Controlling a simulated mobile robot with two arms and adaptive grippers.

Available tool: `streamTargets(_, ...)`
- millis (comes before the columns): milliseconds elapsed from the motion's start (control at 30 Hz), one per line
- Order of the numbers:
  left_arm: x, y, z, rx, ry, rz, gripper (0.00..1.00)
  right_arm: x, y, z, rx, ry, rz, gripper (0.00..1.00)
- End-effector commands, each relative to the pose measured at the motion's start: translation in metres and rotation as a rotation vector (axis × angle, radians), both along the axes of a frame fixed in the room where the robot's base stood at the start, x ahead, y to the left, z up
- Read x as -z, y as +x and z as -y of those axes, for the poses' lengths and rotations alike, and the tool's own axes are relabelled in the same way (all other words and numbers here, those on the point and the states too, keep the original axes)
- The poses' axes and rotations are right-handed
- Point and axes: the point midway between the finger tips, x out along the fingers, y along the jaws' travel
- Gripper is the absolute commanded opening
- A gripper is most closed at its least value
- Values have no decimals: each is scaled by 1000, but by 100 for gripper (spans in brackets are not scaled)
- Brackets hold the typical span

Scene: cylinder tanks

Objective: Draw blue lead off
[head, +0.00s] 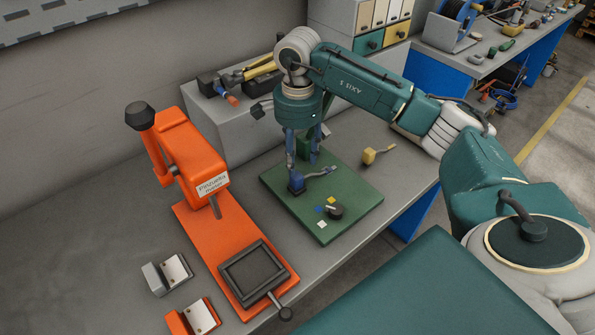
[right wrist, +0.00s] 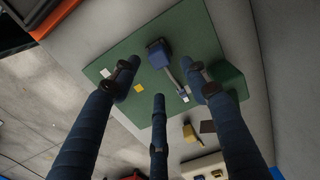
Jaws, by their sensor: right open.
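The blue lead (head: 297,184) has a blue block-shaped head and a thin grey tail, and lies on the green board (head: 281,202). In the right wrist view the blue head (right wrist: 159,52) shows beyond my fingertips, with its tail running down toward the right finger. My right gripper (head: 301,160) points down over the far part of the board, close to the lead. In the right wrist view its dark blue fingers (right wrist: 163,82) are spread with nothing between them. I cannot tell whether a finger touches the lead. My left gripper is not in view.
A dark green block (right wrist: 228,80) stands on the board near the right finger. A black knob (head: 336,212) and small coloured squares lie on the board. A yellow lead (head: 370,156) lies beyond it. An orange press (head: 185,165) stands left; a grey box (head: 225,125) stands behind.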

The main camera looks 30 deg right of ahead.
Motion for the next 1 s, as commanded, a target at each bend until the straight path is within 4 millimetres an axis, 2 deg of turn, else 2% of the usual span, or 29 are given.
streamTargets(200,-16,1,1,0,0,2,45,41,-1,-1,1,1,-5,45)
streamTargets(400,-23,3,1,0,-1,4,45,69,-1,-1,1,1,-3,45)
streamTargets(600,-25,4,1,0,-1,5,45,80,0,0,0,0,-1,45)
streamTargets(867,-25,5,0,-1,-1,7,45,81,0,0,0,0,0,45)
streamTargets(1000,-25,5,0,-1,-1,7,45,81,0,0,0,0,0,17)
